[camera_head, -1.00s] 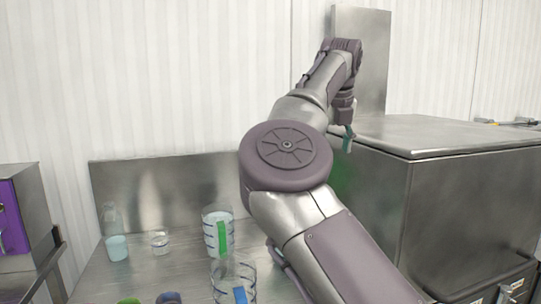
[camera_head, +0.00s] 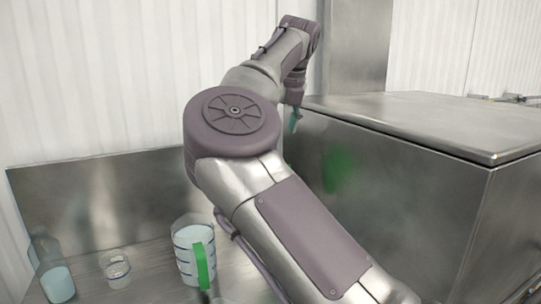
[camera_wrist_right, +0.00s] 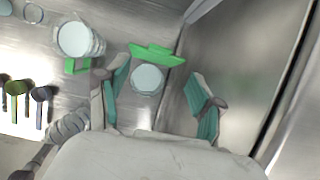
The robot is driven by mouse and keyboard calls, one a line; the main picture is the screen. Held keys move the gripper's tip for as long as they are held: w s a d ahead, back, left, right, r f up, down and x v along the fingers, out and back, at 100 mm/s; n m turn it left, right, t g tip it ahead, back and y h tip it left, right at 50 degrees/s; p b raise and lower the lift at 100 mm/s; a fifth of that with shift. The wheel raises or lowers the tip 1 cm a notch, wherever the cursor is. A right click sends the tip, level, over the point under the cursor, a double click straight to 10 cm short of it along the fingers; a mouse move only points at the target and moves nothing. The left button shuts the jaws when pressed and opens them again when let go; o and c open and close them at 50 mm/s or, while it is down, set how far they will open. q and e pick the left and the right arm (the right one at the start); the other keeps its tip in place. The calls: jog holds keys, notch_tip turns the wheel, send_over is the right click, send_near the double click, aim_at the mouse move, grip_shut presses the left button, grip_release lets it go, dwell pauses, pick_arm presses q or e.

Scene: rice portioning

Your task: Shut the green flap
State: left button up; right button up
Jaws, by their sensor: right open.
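In the right wrist view, the green flap (camera_wrist_right: 157,55) is a bright green piece with a wide bar, beside a round pale opening or container (camera_wrist_right: 147,78). I cannot tell how far open it stands. My right gripper (camera_wrist_right: 160,97) is open and empty, its teal fingers apart on either side of that pale round, with the flap beyond the fingertips. In the head view, one teal finger of my right gripper (camera_head: 294,119) shows beside the steel box; the flap itself is hidden, though a green blur shows on the box side. My left gripper is not in view.
A large steel box (camera_head: 400,190) stands close at the right of my arm. A measuring jug with a green handle (camera_head: 188,262), a small glass (camera_head: 115,268) and a bottle (camera_head: 57,283) stand at the left. Several scoops (camera_wrist_right: 15,88) lie left in the wrist view.

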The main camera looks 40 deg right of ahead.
jog(key=p+x, duration=0.1)
jog(key=x, duration=0.9)
jog(key=shift+w, duration=0.15)
jog(key=shift+c, duration=0.4)
grip_shut()
